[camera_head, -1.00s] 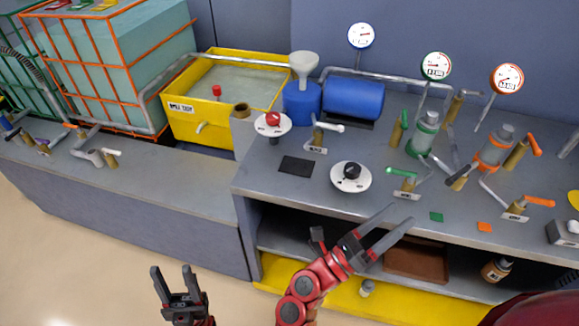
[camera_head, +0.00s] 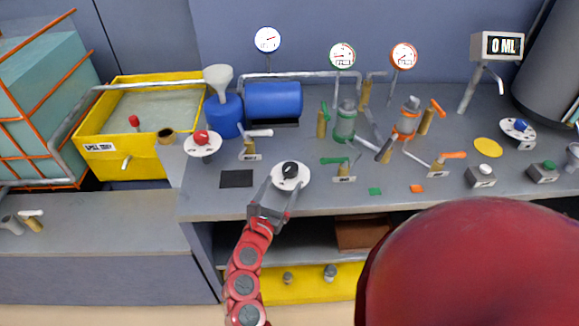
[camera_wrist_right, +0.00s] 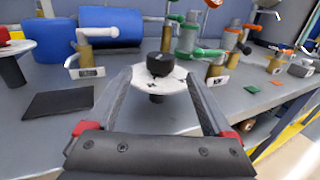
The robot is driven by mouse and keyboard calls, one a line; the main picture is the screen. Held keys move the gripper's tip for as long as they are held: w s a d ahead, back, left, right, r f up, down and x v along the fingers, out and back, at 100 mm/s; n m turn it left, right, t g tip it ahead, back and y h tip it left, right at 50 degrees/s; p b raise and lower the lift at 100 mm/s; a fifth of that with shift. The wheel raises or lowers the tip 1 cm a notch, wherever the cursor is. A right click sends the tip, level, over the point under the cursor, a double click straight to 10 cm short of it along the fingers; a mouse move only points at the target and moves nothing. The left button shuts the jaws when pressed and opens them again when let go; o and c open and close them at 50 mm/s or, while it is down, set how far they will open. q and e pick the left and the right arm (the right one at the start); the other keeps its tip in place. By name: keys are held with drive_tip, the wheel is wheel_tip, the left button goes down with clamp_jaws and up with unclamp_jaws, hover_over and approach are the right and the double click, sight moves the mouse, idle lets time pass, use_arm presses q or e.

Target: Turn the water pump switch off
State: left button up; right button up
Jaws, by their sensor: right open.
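A black rotary knob (camera_head: 290,169) sits on a round white dial (camera_head: 302,182) near the front edge of the grey bench. In the right wrist view the black knob (camera_wrist_right: 160,65) stands on the dial plate (camera_wrist_right: 178,80), beyond and between my fingers. My right gripper (camera_head: 281,186) is open and empty, its fingers pointing at the dial from the front. I cannot tell whether the fingertips touch the dial. A red knob on another white dial (camera_head: 202,144) stands to the left. No label naming the pump switch is readable. My left gripper is not in view.
A dark square pad (camera_head: 236,179) lies left of the dial. A green-handled valve (camera_head: 343,168) stands close on its right, and a white-handled valve (camera_head: 250,147) behind left. A blue tank (camera_head: 273,102) is at the back. The bench's front edge (camera_head: 330,207) lies below the gripper.

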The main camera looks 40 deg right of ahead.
sight(288, 176)
drive_tip(key=p+x, duration=0.1)
drive_tip(key=x, duration=0.6)
drive_tip(key=shift+d+f, duration=0.1)
drive_tip(key=c, duration=1.4)
drive_tip(key=shift+o, duration=0.2)
